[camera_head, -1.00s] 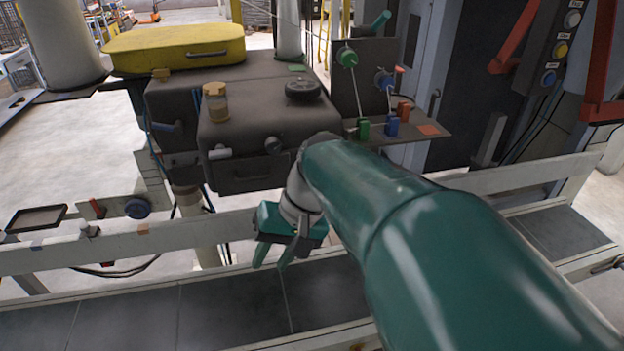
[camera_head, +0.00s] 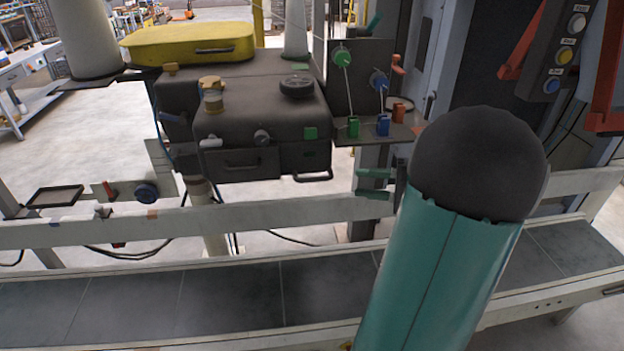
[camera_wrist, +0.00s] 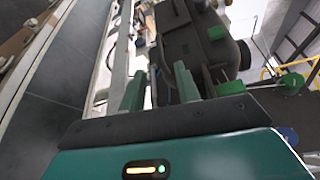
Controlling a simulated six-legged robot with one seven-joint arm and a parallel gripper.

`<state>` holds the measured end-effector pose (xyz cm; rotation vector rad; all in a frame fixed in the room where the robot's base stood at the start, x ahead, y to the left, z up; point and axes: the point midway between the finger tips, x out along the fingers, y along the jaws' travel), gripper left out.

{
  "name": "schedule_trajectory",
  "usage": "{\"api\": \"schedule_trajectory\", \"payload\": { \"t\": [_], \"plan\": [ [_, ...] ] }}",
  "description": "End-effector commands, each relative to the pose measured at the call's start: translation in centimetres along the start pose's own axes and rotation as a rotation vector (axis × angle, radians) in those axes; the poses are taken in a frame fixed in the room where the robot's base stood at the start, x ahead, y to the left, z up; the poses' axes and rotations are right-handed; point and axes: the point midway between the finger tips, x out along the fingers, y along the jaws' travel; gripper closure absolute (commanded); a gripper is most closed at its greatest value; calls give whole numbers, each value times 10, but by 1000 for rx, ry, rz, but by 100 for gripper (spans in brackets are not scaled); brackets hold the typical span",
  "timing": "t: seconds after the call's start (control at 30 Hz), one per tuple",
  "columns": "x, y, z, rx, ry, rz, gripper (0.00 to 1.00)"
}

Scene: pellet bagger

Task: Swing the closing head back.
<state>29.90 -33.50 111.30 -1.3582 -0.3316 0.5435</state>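The closing head (camera_head: 255,110) is a dark box-like unit with a yellow cover (camera_head: 188,44) on top, hanging above the conveyor's far side. A dark bar handle (camera_head: 313,178) shows under its front right corner. My gripper (camera_head: 358,183) is right of that handle, its two green fingers apart and pointing left; the rest is hidden behind my arm. The wrist view shows my gripper (camera_wrist: 160,70) with a gap between the fingers. The dark closing head (camera_wrist: 195,45) is beyond them. I see nothing clearly held.
A shelf (camera_head: 350,135) with green and blue clips and thread spools is right of the head. A conveyor (camera_head: 230,300) with a pale side rail (camera_head: 270,225) runs across below. A button panel (camera_head: 565,50) and red frame stand at right. Open floor shows at left.

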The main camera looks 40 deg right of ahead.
Motion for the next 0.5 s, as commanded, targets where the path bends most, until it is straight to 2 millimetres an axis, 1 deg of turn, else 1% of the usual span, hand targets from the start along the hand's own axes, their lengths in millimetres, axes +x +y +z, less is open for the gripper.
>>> {"api": "schedule_trajectory", "payload": {
  "t": [0.3, 0.5],
  "plan": [
    [63, 1, 2, 2, -5, 3, 68],
    [99, 1, 2, 2, -5, 3, 68]
  ]
}}
